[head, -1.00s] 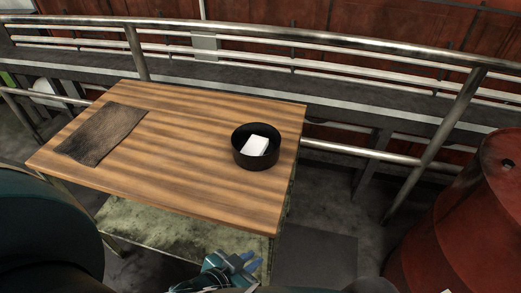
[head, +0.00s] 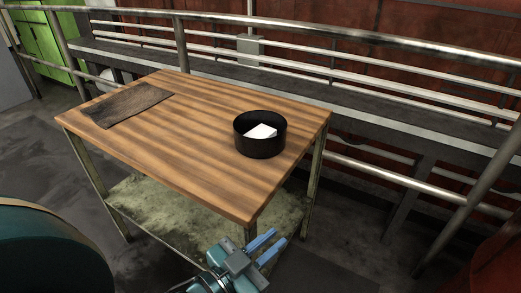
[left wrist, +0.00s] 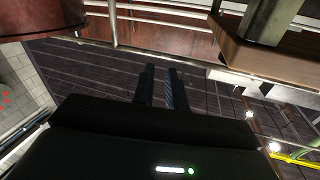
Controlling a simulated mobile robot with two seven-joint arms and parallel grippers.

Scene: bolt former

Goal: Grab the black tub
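The black tub (head: 260,147) is a round, open-topped container standing upright on the right part of the wooden table (head: 200,150). A white block-like item (head: 261,131) lies inside it. My left gripper (head: 279,237) is in front of and below the table's near corner, apart from the tub and empty. Its two blue fingers have a gap between them, which also shows in the left wrist view (left wrist: 161,72). The tub is not visible in the left wrist view. My right gripper is not in view.
A dark cloth or mat (head: 127,104) lies at the table's left end. A metal railing (head: 350,55) runs behind the table. A red barrel (head: 497,262) stands at the lower right. The tabletop around the tub is clear.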

